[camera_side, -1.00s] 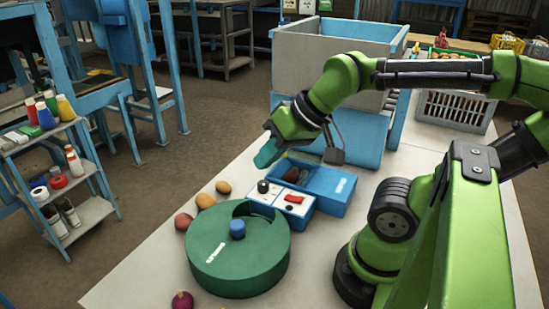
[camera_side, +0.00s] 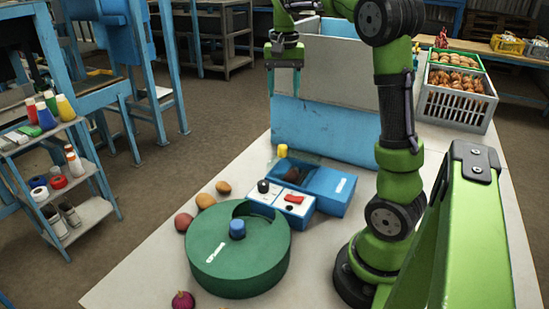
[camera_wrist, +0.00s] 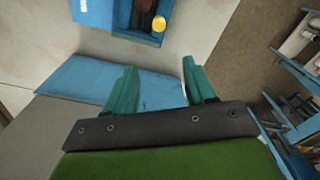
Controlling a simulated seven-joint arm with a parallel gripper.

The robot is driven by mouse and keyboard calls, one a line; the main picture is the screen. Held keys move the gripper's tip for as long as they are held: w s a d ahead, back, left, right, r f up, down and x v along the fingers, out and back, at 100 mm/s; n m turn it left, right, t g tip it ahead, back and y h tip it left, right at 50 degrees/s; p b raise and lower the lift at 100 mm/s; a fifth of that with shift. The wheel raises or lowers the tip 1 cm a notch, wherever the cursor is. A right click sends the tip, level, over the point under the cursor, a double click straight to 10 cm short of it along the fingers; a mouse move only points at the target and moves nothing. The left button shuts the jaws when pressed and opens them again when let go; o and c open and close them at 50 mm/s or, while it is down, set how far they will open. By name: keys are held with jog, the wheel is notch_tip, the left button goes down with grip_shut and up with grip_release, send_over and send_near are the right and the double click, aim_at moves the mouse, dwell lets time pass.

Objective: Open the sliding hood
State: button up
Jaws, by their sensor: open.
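I cannot tell for certain which part is the sliding hood. A large grey and blue box (camera_side: 325,75) stands at the back of the table, with a grey upper wall and a blue lower panel. In front of it is a small blue open-topped box (camera_side: 329,185) with a dark item inside and a yellow knob (camera_side: 282,150) at its far left. The knob also shows in the wrist view (camera_wrist: 159,23). My gripper (camera_side: 284,82) is open and empty, raised in front of the grey wall, well above the knob. Its two green fingers (camera_wrist: 160,68) are spread apart.
A blue and white switch box (camera_side: 281,199) with a black knob and red switch adjoins the small box. A green drum (camera_side: 237,260) with a blue knob stands nearer. Several potatoes lie on its left; an onion (camera_side: 183,300) is in front. A white crate (camera_side: 455,103) is at back right.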

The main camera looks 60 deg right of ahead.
aim_at(283, 146)
jog(key=f, duration=1.6)
jog(key=shift+s+a+f, duration=0.1)
jog(key=shift+s+a, duration=0.1)
jog(key=shift+a, duration=0.15)
grip_shut()
